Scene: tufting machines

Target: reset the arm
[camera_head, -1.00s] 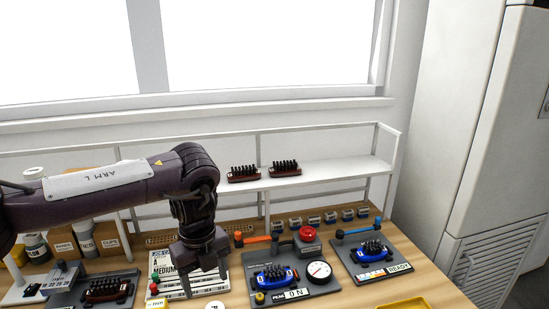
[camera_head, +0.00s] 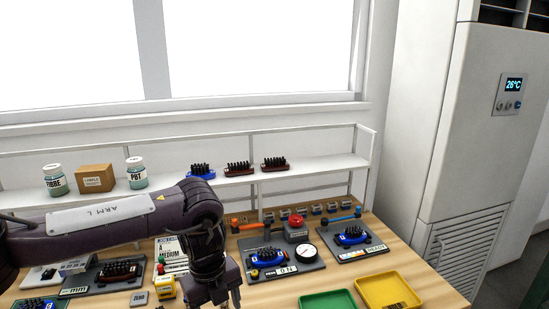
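My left arm comes in from the left and bends down at its wrist. My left gripper (camera_head: 222,303) points down over the table's front part, cut by the bottom edge of the picture. Its lower tips hardly show, so I cannot tell whether it is open or shut. No held object is visible. My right arm is not in view.
A machine plate with blue brush, dial (camera_head: 306,252) and red button (camera_head: 296,221) sits right of the gripper. Another blue brush (camera_head: 351,236) is farther right. Green (camera_head: 327,300) and yellow (camera_head: 388,292) trays lie in front. A shelf (camera_head: 320,166) holds brushes and jars.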

